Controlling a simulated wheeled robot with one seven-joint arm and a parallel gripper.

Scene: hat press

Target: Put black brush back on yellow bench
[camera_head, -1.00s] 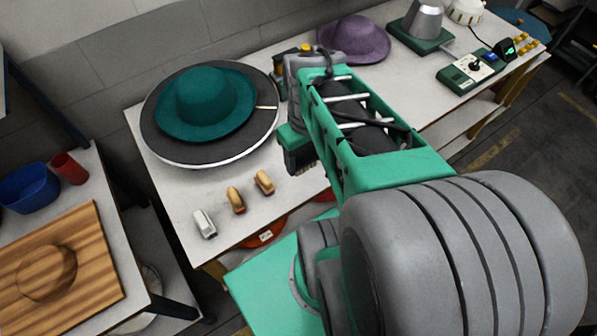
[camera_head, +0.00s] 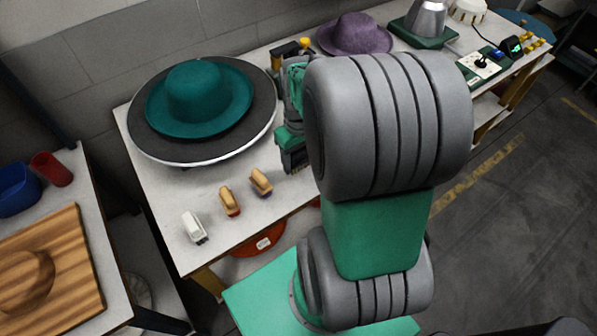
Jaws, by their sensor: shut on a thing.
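The yellow bench (camera_head: 250,208) has a pale top and yellow legs and runs from lower left to upper right. My gripper (camera_head: 290,143) is over its middle, to the right of the hat plate, partly hidden by my arm. It is shut on a dark block-like thing (camera_head: 295,161), which appears to be the black brush. The brush is at or just above the bench top; I cannot tell whether it touches. Several small brushes stand in a row to its left: a white one (camera_head: 194,228), a tan one with red (camera_head: 229,202) and a tan one with blue (camera_head: 261,182).
A green hat (camera_head: 200,95) sits on a large dark round plate (camera_head: 250,135). A purple hat (camera_head: 354,34), a green-based device (camera_head: 422,40) and a control box (camera_head: 481,65) stand farther right. A side table (camera_head: 85,200) with a wooden board (camera_head: 75,255) is at left.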

